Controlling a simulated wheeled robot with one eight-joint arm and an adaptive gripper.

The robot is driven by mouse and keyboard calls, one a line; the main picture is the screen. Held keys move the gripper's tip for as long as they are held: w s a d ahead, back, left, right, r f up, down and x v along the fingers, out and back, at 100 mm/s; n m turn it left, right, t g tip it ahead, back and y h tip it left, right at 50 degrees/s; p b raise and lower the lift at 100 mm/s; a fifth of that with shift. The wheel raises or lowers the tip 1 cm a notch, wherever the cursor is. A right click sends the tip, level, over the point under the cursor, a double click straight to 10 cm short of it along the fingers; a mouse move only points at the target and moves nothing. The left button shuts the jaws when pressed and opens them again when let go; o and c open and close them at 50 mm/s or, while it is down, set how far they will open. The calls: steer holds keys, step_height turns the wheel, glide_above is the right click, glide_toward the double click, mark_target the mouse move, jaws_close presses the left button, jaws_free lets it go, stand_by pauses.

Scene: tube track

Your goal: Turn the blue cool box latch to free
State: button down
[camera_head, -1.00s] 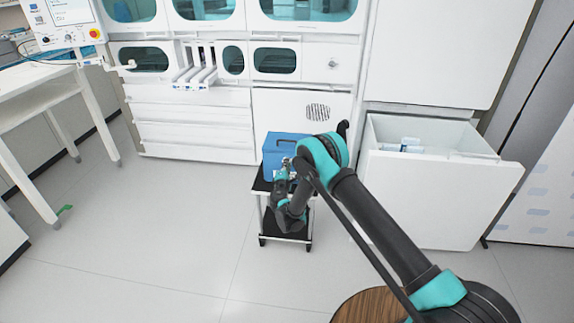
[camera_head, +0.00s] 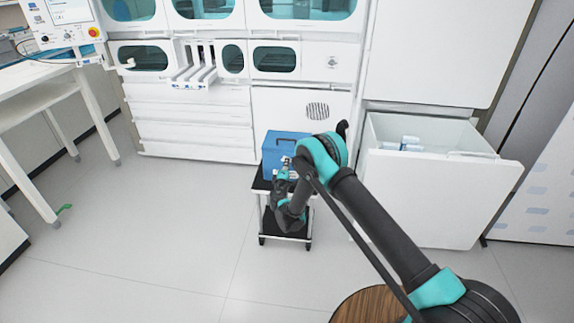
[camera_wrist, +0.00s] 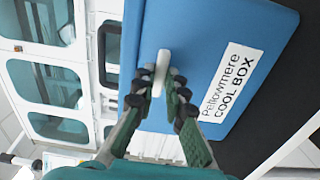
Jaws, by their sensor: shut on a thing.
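The blue cool box (camera_head: 273,152) stands on a small black-topped cart (camera_head: 259,186) in front of the white cabinets. In the wrist view the box (camera_wrist: 205,35) fills the upper middle, with a white label reading "Pellowmere COOL BOX". A white latch (camera_wrist: 162,68), a narrow bar, sits on the box face. My gripper (camera_wrist: 165,88) is shut on the latch, one dark fingertip on each side of it. The fingers cover the latch's lower part. In the head view my arm hides most of the gripper and the latch.
An open white drawer (camera_head: 430,195) with small items inside is to the right of the cart. White cabinets (camera_head: 195,125) stand behind it. A white table (camera_head: 40,95) is at the left.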

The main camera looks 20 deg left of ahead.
mark_target(287, 146)
steer(key=c, duration=1.6)
jaws_free()
steer(key=shift+o, duration=0.2)
step_height(287, 146, up, 10)
steer(key=shift+f, duration=0.1)
